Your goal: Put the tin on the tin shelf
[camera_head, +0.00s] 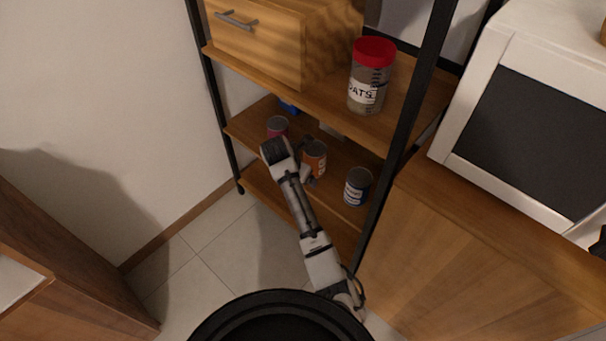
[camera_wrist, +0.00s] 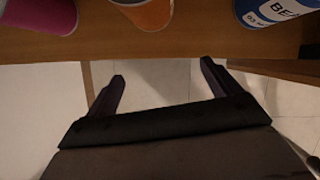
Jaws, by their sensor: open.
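Tins stand on the tin shelf (camera_head: 334,185), a lower wooden board of the black-framed rack. A pinkish-red tin (camera_head: 277,126) is at the left, an orange tin (camera_head: 315,153) in the middle and a blue tin with a white label (camera_head: 357,188) at the right. In the wrist view the pink tin (camera_wrist: 45,12), orange tin (camera_wrist: 148,12) and blue tin (camera_wrist: 275,10) show at the top, cut off by the frame. My gripper (camera_wrist: 163,77) is open and empty, its fingers just short of the shelf's front edge.
A red-lidded oats jar (camera_head: 368,80) and a wooden drawer box (camera_head: 260,35) are on the board above. A partly hidden blue item (camera_head: 288,106) sits behind the pink tin. A white microwave (camera_head: 540,110) is at the right on a wooden cabinet (camera_head: 450,260). Tiled floor (camera_head: 210,245) is clear at left.

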